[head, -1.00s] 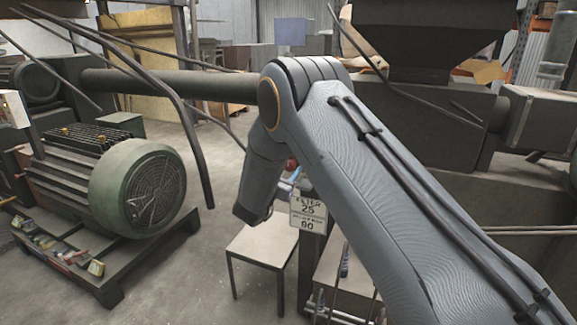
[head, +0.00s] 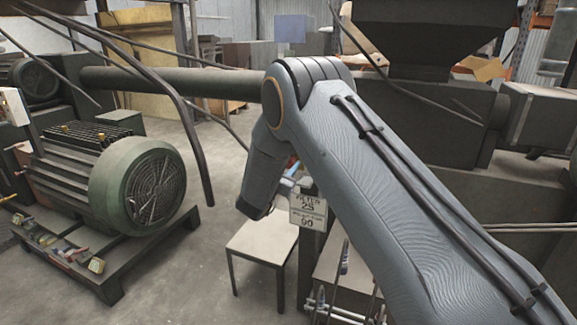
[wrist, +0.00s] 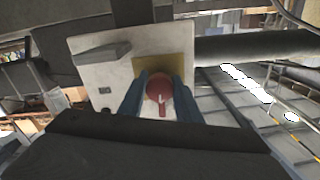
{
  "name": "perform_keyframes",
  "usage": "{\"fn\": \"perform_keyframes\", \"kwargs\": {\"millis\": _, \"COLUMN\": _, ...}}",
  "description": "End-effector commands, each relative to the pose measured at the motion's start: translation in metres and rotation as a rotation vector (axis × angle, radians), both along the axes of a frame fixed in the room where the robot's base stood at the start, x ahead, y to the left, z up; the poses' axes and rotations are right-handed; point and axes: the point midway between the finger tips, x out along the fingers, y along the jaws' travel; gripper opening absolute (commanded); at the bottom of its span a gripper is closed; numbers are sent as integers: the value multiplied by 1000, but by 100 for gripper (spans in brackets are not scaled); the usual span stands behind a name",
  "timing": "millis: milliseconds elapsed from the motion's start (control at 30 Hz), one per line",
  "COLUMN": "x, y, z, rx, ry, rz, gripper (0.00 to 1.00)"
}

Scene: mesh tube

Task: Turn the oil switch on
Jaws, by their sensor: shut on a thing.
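The oil switch is a round red knob (wrist: 159,84) on a yellow plate (wrist: 178,66), fixed to a white panel (wrist: 92,68) in the wrist view. My gripper (wrist: 157,88) has its two blue fingers on either side of the red knob and is shut on it. A narrow red part of the knob points down in the picture, between the fingers. In the head view my arm hides the switch and most of the gripper.
A large green motor (head: 140,185) is at left on a pallet. Dark machinery (head: 440,110) fills the right. Open floor lies between the motor and table.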

Motion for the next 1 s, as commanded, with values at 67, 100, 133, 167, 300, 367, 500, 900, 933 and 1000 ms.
{"fn": "perform_keyframes", "kwargs": {"millis": 67, "x": 0, "y": 1, "z": -1, "rx": 30, "ry": -11, "rz": 1, "gripper": 8}}
{"fn": "perform_keyframes", "kwargs": {"millis": 100, "x": 1, "y": 1, "z": -1, "rx": 50, "ry": -20, "rz": 1, "gripper": 8}}
{"fn": "perform_keyframes", "kwargs": {"millis": 133, "x": 1, "y": 1, "z": -1, "rx": 66, "ry": -25, "rz": 1, "gripper": 8}}
{"fn": "perform_keyframes", "kwargs": {"millis": 167, "x": 1, "y": 1, "z": -1, "rx": 85, "ry": -32, "rz": 1, "gripper": 8}}
{"fn": "perform_keyframes", "kwargs": {"millis": 300, "x": 1, "y": 1, "z": -2, "rx": 187, "ry": -69, "rz": 1, "gripper": 8}}
{"fn": "perform_keyframes", "kwargs": {"millis": 367, "x": 1, "y": 1, "z": -1, "rx": 239, "ry": -88, "rz": 1, "gripper": 8}}
{"fn": "perform_keyframes", "kwargs": {"millis": 500, "x": 1, "y": 1, "z": -2, "rx": 363, "ry": -133, "rz": 1, "gripper": 8}}
{"fn": "perform_keyframes", "kwargs": {"millis": 900, "x": 1, "y": 2, "z": -1, "rx": 722, "ry": -264, "rz": 0, "gripper": 8}}
{"fn": "perform_keyframes", "kwargs": {"millis": 933, "x": 1, "y": 2, "z": -1, "rx": 749, "ry": -273, "rz": 0, "gripper": 8}}
{"fn": "perform_keyframes", "kwargs": {"millis": 1000, "x": 1, "y": 3, "z": -1, "rx": 811, "ry": -296, "rz": 0, "gripper": 8}}
